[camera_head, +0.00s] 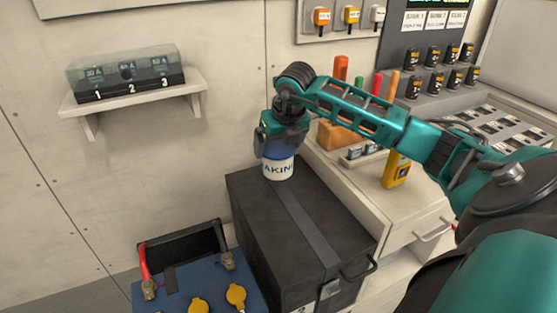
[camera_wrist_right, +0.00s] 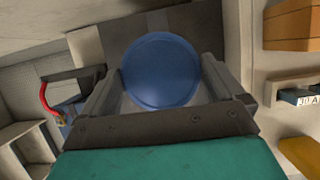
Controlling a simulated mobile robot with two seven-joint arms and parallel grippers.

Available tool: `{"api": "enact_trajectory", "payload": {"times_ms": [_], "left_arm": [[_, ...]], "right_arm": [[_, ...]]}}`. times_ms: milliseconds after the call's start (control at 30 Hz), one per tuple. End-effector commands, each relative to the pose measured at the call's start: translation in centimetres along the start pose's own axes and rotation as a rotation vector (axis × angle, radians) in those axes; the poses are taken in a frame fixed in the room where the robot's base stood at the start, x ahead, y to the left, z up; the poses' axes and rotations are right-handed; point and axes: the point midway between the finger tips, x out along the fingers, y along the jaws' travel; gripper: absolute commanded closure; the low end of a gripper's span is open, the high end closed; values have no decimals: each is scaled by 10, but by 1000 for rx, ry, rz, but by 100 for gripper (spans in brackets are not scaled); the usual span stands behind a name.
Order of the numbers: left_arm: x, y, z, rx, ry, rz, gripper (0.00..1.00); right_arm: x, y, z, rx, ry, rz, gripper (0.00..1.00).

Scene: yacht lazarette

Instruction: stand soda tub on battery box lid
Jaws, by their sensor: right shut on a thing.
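The soda tub (camera_head: 278,169) is white with a blue lid and dark lettering, and stands upright at the far end of the battery box lid (camera_head: 262,211). My right gripper (camera_head: 279,148) is shut on it from above. In the right wrist view the tub's round blue lid (camera_wrist_right: 160,70) sits between the two fingers, with the dark box lid (camera_wrist_right: 125,40) behind it. I cannot tell whether the tub's base touches the lid. The lid is black with a grey strap along its middle. My left gripper is not in view.
A blue battery (camera_head: 205,283) with a red cable stands left of the box. A white counter (camera_head: 345,180) at the right holds a yellow meter (camera_head: 396,171) and an orange block (camera_head: 338,134). A wall shelf (camera_head: 140,98) carries a numbered switch box. The near part of the lid is clear.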

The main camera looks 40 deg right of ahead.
Motion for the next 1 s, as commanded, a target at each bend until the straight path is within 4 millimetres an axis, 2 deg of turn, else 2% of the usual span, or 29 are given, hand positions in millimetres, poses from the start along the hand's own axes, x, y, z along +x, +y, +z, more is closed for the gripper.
{"api": "enact_trajectory", "payload": {"times_ms": [133,333,567,600,867,1000], "left_arm": [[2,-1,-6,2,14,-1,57],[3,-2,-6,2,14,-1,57],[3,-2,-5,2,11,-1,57],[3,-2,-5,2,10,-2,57],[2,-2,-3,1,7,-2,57],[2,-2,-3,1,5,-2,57]], "right_arm": [[10,0,-4,0,-1,1,50],[37,0,-16,0,1,1,50],[40,0,-16,-1,-2,1,50],[41,0,-17,-1,0,0,2],[40,0,-17,-1,0,0,0],[28,0,-16,-2,-3,0,0]]}}
